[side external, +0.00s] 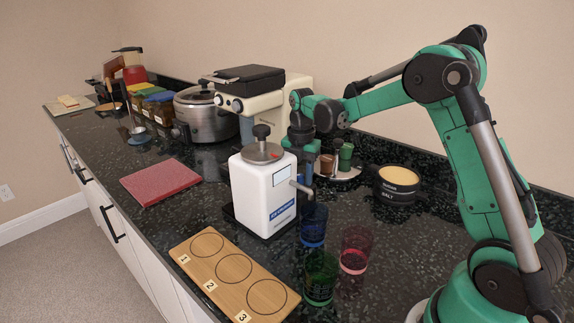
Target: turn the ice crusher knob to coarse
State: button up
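The ice crusher (262,198) is a white box with a blue label, standing upright on the dark counter. A black knob (261,132) stands on the round metal plate on its top, and a small red mark shows on the plate. I cannot read any setting marks or tell where the knob points. A metal spout or lever sticks out at the crusher's right side. My gripper (305,178) points down just behind and to the right of the crusher, apart from the knob. Its fingers are partly hidden by the crusher, so their opening is unclear.
Blue (313,224), green (320,277) and red (355,250) glasses stand right of the crusher. A numbered wooden board (211,267) lies in front. A salt tub (396,186) is at right, a coffee machine (262,102) behind, and a red board (160,182) at left.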

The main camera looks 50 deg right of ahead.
aim_at(300, 175)
grip_shut()
jog(key=m, duration=0.4)
jog(key=shift+m, duration=0.3)
jog(key=shift+o, duration=2)
grip_release()
jog(key=shift+r, duration=2.8)
